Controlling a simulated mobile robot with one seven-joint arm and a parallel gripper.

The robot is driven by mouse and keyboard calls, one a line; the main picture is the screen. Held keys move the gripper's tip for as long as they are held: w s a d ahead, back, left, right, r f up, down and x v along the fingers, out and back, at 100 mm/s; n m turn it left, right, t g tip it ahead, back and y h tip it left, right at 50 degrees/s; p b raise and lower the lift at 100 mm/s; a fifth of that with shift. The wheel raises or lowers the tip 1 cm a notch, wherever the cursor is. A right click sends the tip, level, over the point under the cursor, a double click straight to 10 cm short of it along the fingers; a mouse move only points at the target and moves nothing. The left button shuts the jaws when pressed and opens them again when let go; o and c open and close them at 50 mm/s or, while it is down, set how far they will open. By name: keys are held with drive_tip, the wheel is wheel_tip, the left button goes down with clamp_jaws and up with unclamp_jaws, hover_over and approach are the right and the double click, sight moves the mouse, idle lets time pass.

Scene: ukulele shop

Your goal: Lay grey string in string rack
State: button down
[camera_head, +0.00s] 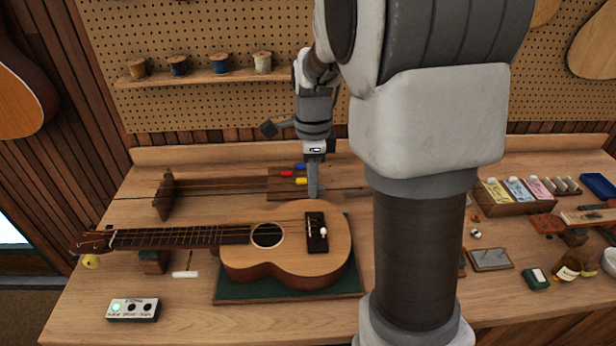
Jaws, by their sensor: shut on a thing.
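The string rack (164,196) appears to be the wooden frame behind the ukulele. It has an upright end piece at the left, long bars, and a block (283,192) at the right with red, blue and yellow pieces. My gripper (313,192) points down at the right end of this block, just behind the ukulele body. Its jaws look closed and narrow. The grey string in them is too thin to make out clearly; a faint dark line runs right from the fingertips. My arm hides part of the bench to the right.
A ukulele (290,251) lies on a green mat (287,293) in front of the gripper, its neck pointing left. A small pedal box (134,310) sits front left. Spools stand on a shelf (203,77) behind. String packets (515,190) and small parts lie at the right.

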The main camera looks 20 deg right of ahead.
drive_tip(key=w+a+f, duration=0.2)
drive_tip(key=w+f, duration=0.1)
drive_tip(key=w, duration=0.8)
hover_over(272, 196)
wheel_tip(272, 196, down, 7)
drive_tip(key=shift+r+p, duration=0.15)
drive_tip(key=shift+p, duration=0.9)
drive_tip(key=shift+f+b, duration=2)
drive_tip(key=shift+f, duration=1.6)
drive_tip(key=shift+c, duration=2.2)
unclamp_jaws()
drive_tip(key=shift+r, duration=0.15)
